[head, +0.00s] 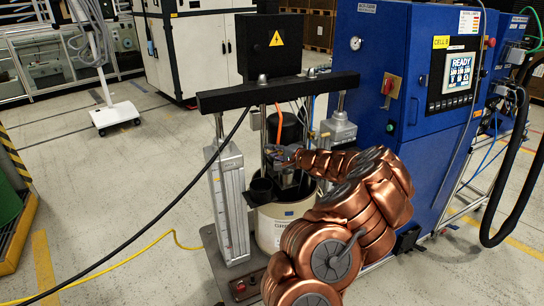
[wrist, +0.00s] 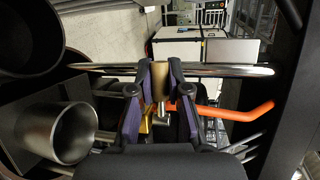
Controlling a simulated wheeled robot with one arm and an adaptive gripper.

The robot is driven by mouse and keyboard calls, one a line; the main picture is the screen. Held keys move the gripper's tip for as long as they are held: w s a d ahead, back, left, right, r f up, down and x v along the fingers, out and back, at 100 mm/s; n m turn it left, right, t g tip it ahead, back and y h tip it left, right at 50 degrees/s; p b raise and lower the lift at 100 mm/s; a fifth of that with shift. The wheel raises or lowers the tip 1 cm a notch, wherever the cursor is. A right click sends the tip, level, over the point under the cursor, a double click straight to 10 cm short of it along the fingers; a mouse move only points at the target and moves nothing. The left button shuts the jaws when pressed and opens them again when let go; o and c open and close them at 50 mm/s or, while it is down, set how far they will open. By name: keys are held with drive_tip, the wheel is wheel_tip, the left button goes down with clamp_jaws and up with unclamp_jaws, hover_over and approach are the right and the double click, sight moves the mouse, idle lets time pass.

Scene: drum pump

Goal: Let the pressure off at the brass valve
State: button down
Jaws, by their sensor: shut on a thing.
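My gripper (head: 285,157) reaches in from the right to the drum pump, between its upright posts and above the pale drum (head: 270,225). In the wrist view the two dark fingers of my gripper (wrist: 161,85) stand close on either side of a brass-coloured part, which looks like the brass valve (wrist: 162,48). A small steel stub (wrist: 163,110) shows between the fingers, lower down. The valve is too small and covered in the head view to make out. How far the valve is turned I cannot tell.
A polished rod (wrist: 235,70) crosses behind the fingers. An orange bent bar or hose (wrist: 235,113) lies right of them, a steel cylinder (wrist: 60,133) left. A black crossbeam (head: 275,92) spans above the pump. The blue cabinet (head: 400,70) stands close at right.

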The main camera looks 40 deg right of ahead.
drive_tip(key=c, duration=1.1)
unclamp_jaws()
drive_tip(key=shift+s, duration=0.1)
drive_tip(key=s, duration=0.4)
drive_tip(key=s+r, duration=0.1)
drive_tip(key=s, duration=0.2)
drive_tip(key=s+r, duration=0.1)
drive_tip(key=s, duration=0.3)
drive_tip(key=shift+s+d, duration=0.3)
drive_tip(key=shift+d, duration=0.05)
